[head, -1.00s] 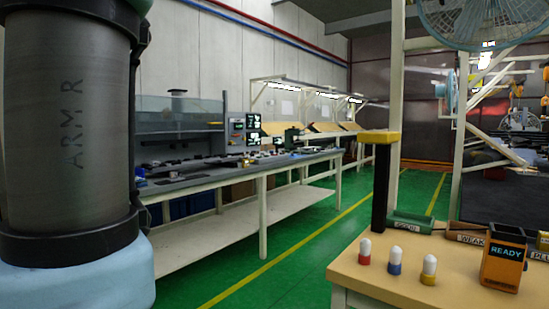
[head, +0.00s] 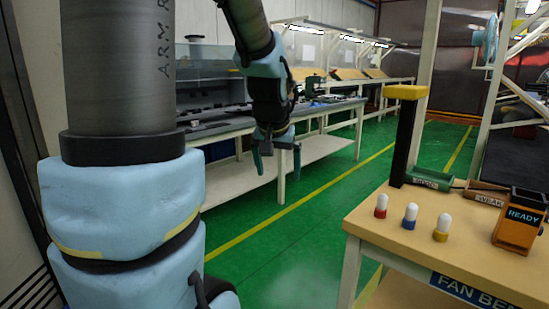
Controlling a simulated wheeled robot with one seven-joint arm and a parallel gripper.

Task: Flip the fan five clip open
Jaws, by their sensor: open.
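My gripper (head: 279,172) hangs at the end of my arm in the middle of the head view, fingers pointing down. It is open and empty, in front of the long workbench and left of the fan bench (head: 447,285). A pale blue fan (head: 487,40) is on a white frame at the upper right, well apart from my gripper. I cannot make out a fan five clip in this view. The fan bench runs out of the picture at the right.
On the fan bench stand red (head: 381,206), blue (head: 410,216) and yellow (head: 442,228) white-topped pegs, an orange and black READY box (head: 520,220), and a dark post with a yellow cap (head: 406,92). Green floor (head: 290,240) is clear between the benches.

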